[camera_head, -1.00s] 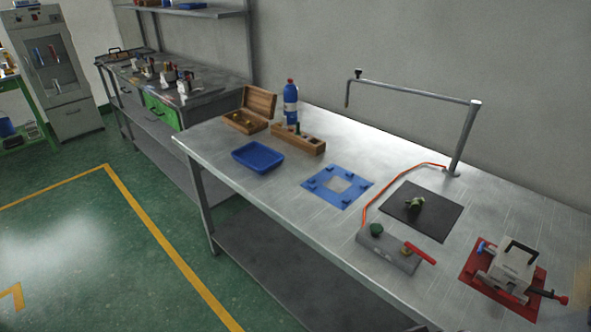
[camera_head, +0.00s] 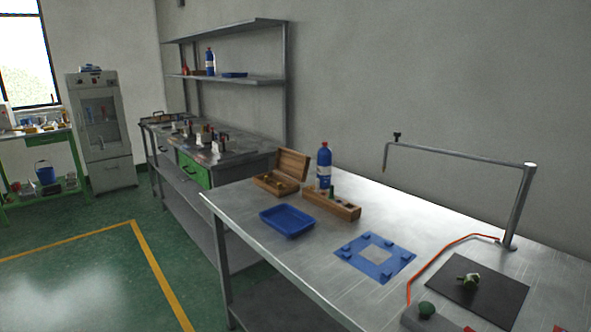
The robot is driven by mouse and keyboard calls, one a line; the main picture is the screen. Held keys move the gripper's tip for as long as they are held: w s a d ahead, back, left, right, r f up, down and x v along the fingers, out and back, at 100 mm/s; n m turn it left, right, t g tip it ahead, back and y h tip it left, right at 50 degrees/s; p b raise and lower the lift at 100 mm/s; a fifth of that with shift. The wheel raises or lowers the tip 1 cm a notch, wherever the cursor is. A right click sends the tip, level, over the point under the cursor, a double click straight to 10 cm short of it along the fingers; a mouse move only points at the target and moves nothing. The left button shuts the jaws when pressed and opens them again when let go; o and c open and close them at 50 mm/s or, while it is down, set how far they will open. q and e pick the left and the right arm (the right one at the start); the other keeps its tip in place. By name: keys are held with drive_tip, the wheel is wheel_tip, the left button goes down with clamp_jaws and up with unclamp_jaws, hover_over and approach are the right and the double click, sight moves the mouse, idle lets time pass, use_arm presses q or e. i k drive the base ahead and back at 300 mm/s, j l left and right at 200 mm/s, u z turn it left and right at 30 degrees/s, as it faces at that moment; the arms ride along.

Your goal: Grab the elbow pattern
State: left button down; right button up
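A small greenish elbow-shaped piece (camera_head: 469,279), which looks like the elbow pattern, lies on a black mat (camera_head: 499,303) at the right of the steel table. It is small in the picture, so its fine shape is hard to tell. Neither of my grippers shows in the head view.
The steel table (camera_head: 301,267) carries a blue tray (camera_head: 287,221), a blue square plate (camera_head: 350,262), an open wooden box (camera_head: 291,165), a wooden rack (camera_head: 345,209) and a blue bottle (camera_head: 324,168). A bent metal post (camera_head: 518,205) stands behind the mat. Green floor lies left.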

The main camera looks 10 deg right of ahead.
sight(470, 279)
drive_tip(key=z, duration=1.35)
drive_tip(key=i+j, duration=0.1)
drive_tip(key=j, duration=0.35)
drive_tip(key=i+j, duration=0.1)
drive_tip(key=j, duration=0.35)
drive_tip(key=i+j, duration=0.1)
drive_tip(key=j, duration=0.3)
drive_tip(key=i+j, duration=0.1)
drive_tip(key=j, duration=0.35)
